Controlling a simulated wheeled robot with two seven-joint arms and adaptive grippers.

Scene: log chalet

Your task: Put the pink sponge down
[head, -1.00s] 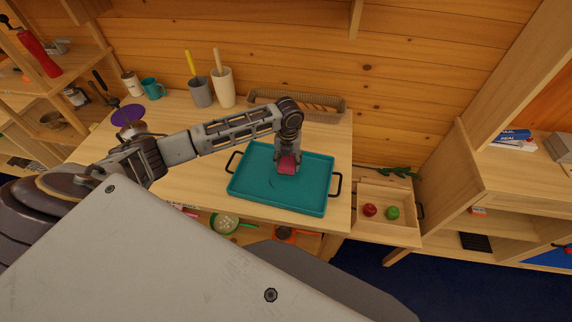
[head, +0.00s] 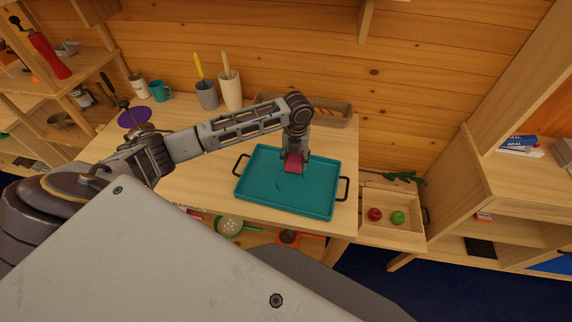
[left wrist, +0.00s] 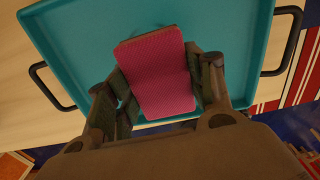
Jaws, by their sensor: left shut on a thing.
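The pink sponge (head: 292,162) is held in my left gripper (head: 294,158), over the teal tray (head: 262,190) on the wooden table. In the left wrist view the sponge (left wrist: 158,75) sits between the two fingers of the left gripper (left wrist: 160,85), which press on its sides. The tray (left wrist: 80,30) lies behind the sponge in that view. I cannot tell whether the sponge touches the tray floor. My right gripper is in neither view.
The tray has dark handles at both ends and is otherwise empty. A long basket (head: 335,108) stands behind it. Two cups with utensils, a grey one (head: 207,97) and a cream one (head: 230,92), stand at the back. A wooden box (head: 405,231) with red and green fruits is at the right.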

